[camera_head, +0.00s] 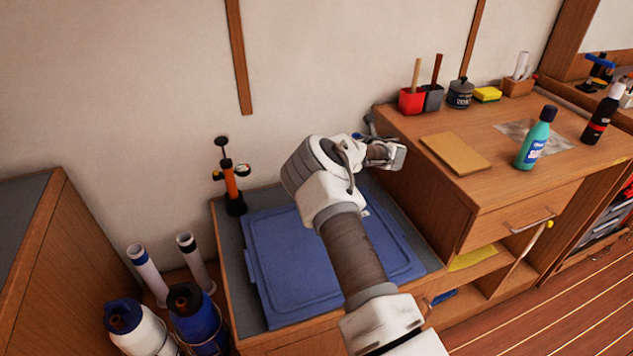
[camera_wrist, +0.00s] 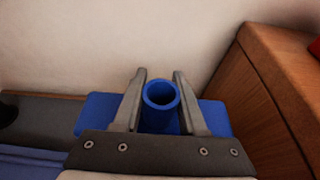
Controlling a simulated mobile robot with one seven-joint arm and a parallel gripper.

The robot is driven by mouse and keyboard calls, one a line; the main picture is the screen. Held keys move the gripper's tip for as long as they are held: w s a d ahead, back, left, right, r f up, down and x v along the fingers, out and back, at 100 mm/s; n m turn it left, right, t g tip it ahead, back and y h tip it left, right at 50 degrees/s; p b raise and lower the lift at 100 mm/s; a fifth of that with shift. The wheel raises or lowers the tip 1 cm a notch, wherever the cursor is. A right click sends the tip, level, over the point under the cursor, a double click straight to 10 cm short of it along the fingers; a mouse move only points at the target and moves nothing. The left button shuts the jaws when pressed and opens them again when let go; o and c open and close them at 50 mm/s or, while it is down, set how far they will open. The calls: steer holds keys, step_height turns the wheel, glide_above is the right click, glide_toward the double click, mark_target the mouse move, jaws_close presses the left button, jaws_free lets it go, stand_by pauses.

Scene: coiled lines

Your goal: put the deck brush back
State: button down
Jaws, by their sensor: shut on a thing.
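My gripper (camera_wrist: 159,76) is shut on a blue piece, which looks like the head of the deck brush (camera_wrist: 185,122). In the wrist view it has a round hollow socket, open upward between the two fingers, and a wide blue block behind them. Bristles are hidden. In the head view my gripper (camera_head: 372,126) is beside the left end of the wooden cabinet, near the wall. Only a small blue bit of the brush shows there; my arm hides the rest.
A blue lid (camera_head: 290,262) lies on the low grey-topped unit below my arm. An orange pump (camera_head: 230,185) stands at its back left. The higher cabinet top (camera_head: 480,135) holds a red holder (camera_head: 411,100), a sponge (camera_head: 487,94) and a teal bottle (camera_head: 536,140).

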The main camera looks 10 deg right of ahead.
steer(key=shift+w+a+f+b, duration=0.4)
steer(key=shift+a+f+b, duration=0.1)
steer(key=shift+a+f, duration=1.3)
steer(key=shift+w+a+f+b, duration=0.4)
steer(key=shift+a+f+b, duration=0.1)
steer(key=shift+a+f, duration=1.3)
steer(key=shift+w+a+f+b, duration=0.4)
steer(key=shift+a+f+b, duration=0.1)
steer(key=shift+a+f, duration=1.3)
steer(key=shift+a, duration=0.1)
steer(key=shift+f, duration=0.1)
steer(key=shift+c, duration=2.3)
jaws_free()
